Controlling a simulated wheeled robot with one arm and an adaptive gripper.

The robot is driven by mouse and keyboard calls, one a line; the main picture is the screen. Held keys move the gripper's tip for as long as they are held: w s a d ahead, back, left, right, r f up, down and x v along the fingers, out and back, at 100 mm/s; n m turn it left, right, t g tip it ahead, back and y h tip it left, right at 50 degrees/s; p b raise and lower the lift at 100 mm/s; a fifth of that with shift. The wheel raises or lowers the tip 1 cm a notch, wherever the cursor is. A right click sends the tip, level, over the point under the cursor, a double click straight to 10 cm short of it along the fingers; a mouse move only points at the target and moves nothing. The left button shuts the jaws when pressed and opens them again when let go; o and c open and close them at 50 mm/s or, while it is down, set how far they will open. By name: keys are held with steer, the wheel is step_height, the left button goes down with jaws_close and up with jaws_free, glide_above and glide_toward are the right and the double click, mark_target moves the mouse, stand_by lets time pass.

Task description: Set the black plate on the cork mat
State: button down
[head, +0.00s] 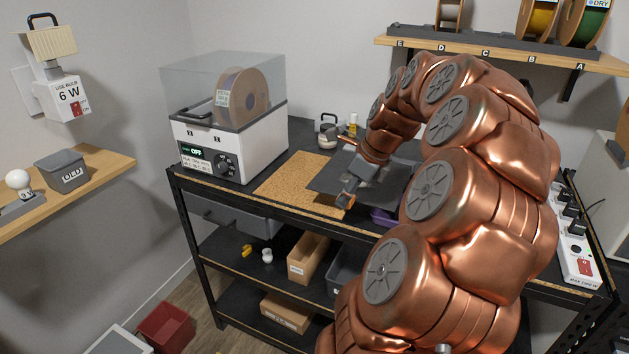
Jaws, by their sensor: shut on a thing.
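The black plate (325,177) is a thin dark sheet over the right part of the cork mat (285,187) on the bench top. Its left part overlaps the mat and its right part reaches past the mat, behind my arm. The mat's left part is bare. My copper arm hides the plate's right side.
A white filament dryer (222,140) with a clear lid stands left of the mat. A purple item (383,217) lies at the bench's front edge, beside my arm. Small items stand behind the mat. A power strip (575,240) is at the right. Shelves below hold bins (308,256).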

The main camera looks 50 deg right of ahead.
steer(key=shift+w+a+f, duration=0.1)
steer(key=shift+a+f, duration=0.1)
steer(key=shift+f, duration=0.7)
steer(key=p, duration=0.5)
glide_above(297, 198)
steer(key=s, duration=0.1)
steer(key=shift+s+d+f, duration=0.1)
steer(key=shift+d+f, duration=0.15)
steer(key=shift+f, duration=0.5)
steer(key=shift+f+p, duration=0.45)
steer(key=shift+f, duration=1.3)
steer(key=c, duration=0.7)
jaws_free()
